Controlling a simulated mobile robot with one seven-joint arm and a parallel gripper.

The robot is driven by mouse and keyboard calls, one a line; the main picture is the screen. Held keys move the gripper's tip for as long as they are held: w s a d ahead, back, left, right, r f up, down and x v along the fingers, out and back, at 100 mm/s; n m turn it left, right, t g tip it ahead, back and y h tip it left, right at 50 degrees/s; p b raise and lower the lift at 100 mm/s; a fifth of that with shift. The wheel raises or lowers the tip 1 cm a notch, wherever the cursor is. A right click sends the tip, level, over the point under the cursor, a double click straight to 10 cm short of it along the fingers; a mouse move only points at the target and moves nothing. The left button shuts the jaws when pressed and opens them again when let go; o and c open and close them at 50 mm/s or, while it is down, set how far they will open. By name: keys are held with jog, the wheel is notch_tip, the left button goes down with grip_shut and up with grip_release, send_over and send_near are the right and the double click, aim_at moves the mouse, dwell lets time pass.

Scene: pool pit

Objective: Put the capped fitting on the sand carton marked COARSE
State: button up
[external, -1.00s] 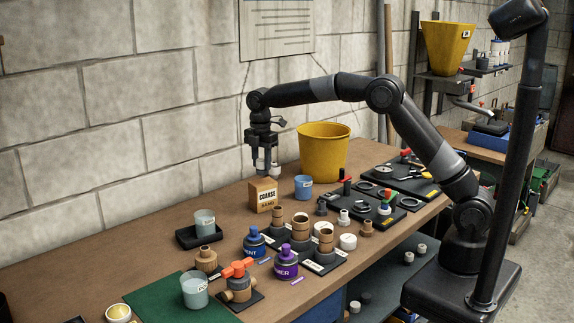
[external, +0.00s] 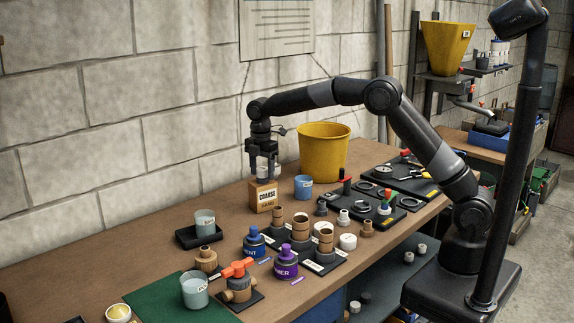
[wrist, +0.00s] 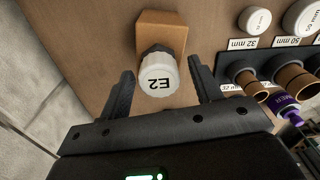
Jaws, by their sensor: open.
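The COARSE sand carton (external: 263,198) is a small tan box on the bench near the wall; its top also shows in the wrist view (wrist: 162,28). The capped fitting (wrist: 158,78) has a white cap marked E2 and a dark collar. It appears to stand upright on the carton top; its base contact is hidden. In the external view the fitting (external: 263,171) shows between the fingers. My gripper (wrist: 160,70) is open, with a finger on each side of the fitting and visible gaps to it.
A yellow bucket (external: 324,152) stands behind and to the right, with a blue cup (external: 303,187) right of the carton. Brown pipe pieces (external: 300,228) on dark trays and a blue bottle (external: 254,243) stand in front. Bare bench lies left of the carton.

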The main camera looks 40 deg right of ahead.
aim_at(262, 168)
jog(key=shift+r, duration=0.1)
notch_tip(262, 168, up, 11)
jog(key=s+d+r+m+t, duration=0.1)
jog(key=s+d+r+m, duration=0.4)
jog(key=s+d+r, duration=0.25)
jog(key=s+d+m+t, duration=0.2)
jog(key=s+d+m, duration=0.35)
jog(key=s, duration=0.45)
jog(key=s+d+m+t, duration=0.1)
jog(key=s+d+m, duration=0.3)
jog(key=s+d, duration=0.5)
jog(key=s+d+f+m+t, duration=0.1)
jog(key=s+f+m, duration=0.4)
jog(key=s, duration=0.8)
notch_tip(262, 168, down, 2)
jog(key=shift+s+d+f+t, duration=0.25)
jog(key=shift+s+d+t, duration=0.15)
jog(key=shift+d, duration=0.2)
